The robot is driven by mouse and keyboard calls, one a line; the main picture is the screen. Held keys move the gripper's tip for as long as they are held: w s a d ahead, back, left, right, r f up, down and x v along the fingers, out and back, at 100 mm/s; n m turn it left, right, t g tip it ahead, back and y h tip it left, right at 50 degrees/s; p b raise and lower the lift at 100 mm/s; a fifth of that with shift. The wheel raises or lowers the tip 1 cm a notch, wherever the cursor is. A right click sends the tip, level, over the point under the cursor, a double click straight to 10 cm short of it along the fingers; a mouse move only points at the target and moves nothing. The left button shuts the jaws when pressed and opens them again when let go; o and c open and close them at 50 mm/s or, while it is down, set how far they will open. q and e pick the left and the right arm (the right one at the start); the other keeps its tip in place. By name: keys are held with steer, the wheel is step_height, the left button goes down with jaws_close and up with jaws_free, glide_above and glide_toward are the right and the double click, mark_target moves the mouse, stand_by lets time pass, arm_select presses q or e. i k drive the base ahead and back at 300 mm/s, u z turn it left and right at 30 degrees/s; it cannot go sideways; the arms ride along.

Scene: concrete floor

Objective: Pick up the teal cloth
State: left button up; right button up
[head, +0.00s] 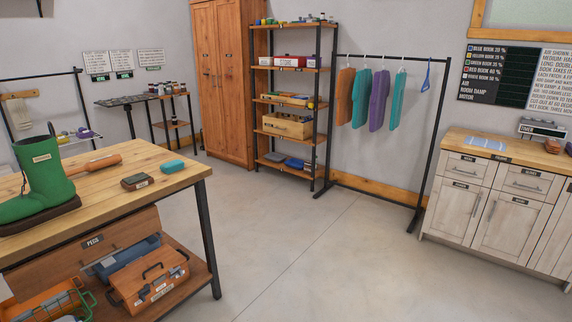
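Two teal cloths hang on hangers from a black garment rack at the back: one (361,99) between an orange cloth (344,97) and a purple cloth (379,101), the other, slightly greener (397,101), at the right end of the row. A small teal block-like item (173,167) also lies on the wooden table at left; whether it is folded cloth or something else I cannot tell. Neither of my grippers is in view.
The wooden table (120,170) at left holds a green boot (45,180) and a dark box (137,182). A loaded shelf unit (290,125) stands left of the rack (444,130). Pale cabinets (480,225) stand at right. The concrete floor (310,250) between them is clear.

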mark_target(170, 167)
steer(key=z, duration=0.1)
steer(key=i, duration=2.3)
steer(key=u, duration=1.1)
steer(key=i, duration=1.55)
steer(key=u, duration=0.95)
